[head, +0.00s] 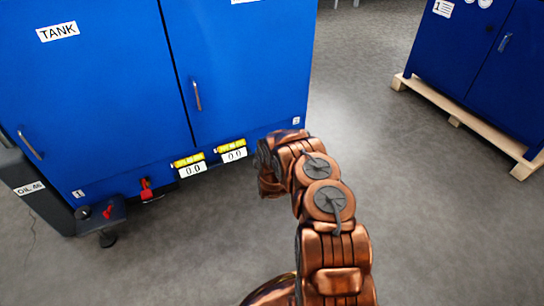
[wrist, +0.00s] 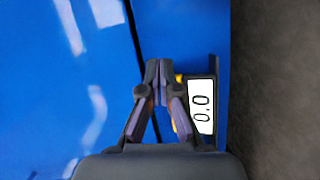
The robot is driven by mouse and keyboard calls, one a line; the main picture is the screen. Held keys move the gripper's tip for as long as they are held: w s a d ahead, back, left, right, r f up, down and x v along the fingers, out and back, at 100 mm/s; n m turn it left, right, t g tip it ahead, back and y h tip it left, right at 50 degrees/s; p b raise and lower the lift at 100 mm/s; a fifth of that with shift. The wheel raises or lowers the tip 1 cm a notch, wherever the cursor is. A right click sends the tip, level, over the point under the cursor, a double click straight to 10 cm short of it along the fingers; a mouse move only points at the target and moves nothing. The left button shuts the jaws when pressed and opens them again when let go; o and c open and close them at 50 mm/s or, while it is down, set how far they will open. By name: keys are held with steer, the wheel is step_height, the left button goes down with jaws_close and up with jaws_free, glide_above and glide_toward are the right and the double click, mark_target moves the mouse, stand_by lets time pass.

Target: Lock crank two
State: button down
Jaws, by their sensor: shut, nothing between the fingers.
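The wide blue tank cabinet (head: 110,90) has a small "1" label (head: 78,193) at its lower left and a "2" label (head: 295,121) at its lower right, beside my arm. A red handle-like part (head: 147,188) sits on the lower front edge, and another red part (head: 107,212) is on a dark ledge at the left. No crank shows clearly by the "2" label; my arm may cover it. My gripper (wrist: 158,68) is shut and empty in the wrist view, in front of the blue panel. In the head view its fingers are hidden by the wrist.
Two displays reading 0.0, the left (head: 191,170) and the right (head: 233,154), project below the cabinet doors. A display (wrist: 202,106) is right of my fingers in the wrist view. Another blue cabinet (head: 475,60) stands on a wooden pallet (head: 460,115). Grey floor between is clear.

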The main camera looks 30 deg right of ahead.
step_height(320, 180, down, 7)
steer(key=s+t+h+b, duration=0.1)
steer(key=s+b, duration=0.1)
steer(key=shift+s+r, duration=0.15)
steer(key=shift+s, duration=0.25)
steer(key=w+d+b, duration=0.5)
steer(key=w+d, duration=0.1)
steer(key=d, duration=0.1)
steer(key=shift+n, duration=0.3)
stand_by(0.8)
steer(key=shift+w, duration=0.1)
